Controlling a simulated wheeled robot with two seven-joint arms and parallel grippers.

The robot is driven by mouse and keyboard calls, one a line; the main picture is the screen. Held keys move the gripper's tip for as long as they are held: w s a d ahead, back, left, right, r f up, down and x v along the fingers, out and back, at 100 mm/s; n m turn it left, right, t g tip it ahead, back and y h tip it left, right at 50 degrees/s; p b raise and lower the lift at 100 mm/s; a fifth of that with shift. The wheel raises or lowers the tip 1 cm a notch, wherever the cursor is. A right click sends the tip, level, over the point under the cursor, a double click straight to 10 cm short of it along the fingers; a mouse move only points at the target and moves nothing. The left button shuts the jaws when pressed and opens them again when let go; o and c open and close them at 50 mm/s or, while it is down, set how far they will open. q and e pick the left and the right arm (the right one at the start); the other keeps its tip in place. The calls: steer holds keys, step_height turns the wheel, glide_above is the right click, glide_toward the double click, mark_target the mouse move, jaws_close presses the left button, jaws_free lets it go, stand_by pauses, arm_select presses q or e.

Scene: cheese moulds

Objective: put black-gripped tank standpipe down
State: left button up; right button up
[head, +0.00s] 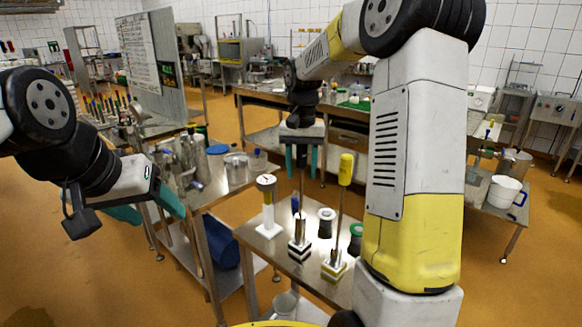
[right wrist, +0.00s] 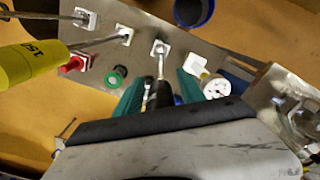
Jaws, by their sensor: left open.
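The black-gripped tank standpipe (right wrist: 161,68) has a thin metal rod. In the head view the rod (head: 302,190) hangs straight down from between my right gripper's fingers. Its lower end lines up with a black-and-white block (head: 299,250) on the steel table; I cannot tell if it touches. My right gripper (head: 302,165) points down, one teal finger on each side of the dark grip. In the right wrist view the fingers (right wrist: 160,95) flank the grip, but whether they press on it is unclear. My left gripper (head: 150,208) is open and empty at the left, away from the table.
A yellow-handled standpipe (head: 346,170) stands close on the right in a yellow-striped block (head: 333,267). A white gauge post (head: 267,205) stands left. A side table (head: 225,178) holds metal vessels.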

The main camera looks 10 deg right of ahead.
steer(key=shift+r, duration=0.15)
step_height(320, 180, up, 12)
steer(key=shift+f, duration=0.1)
steer(key=s+a+f+n+t+y, duration=0.1)
steer(key=s+f+n+t, duration=0.1)
steer(key=s, duration=1)
steer(key=s+a+f+n+t+y, duration=0.1)
steer(key=s+t, duration=0.3)
steer(key=s, duration=0.8)
steer(key=shift+f+n, duration=0.4)
steer(key=shift+f, duration=0.45)
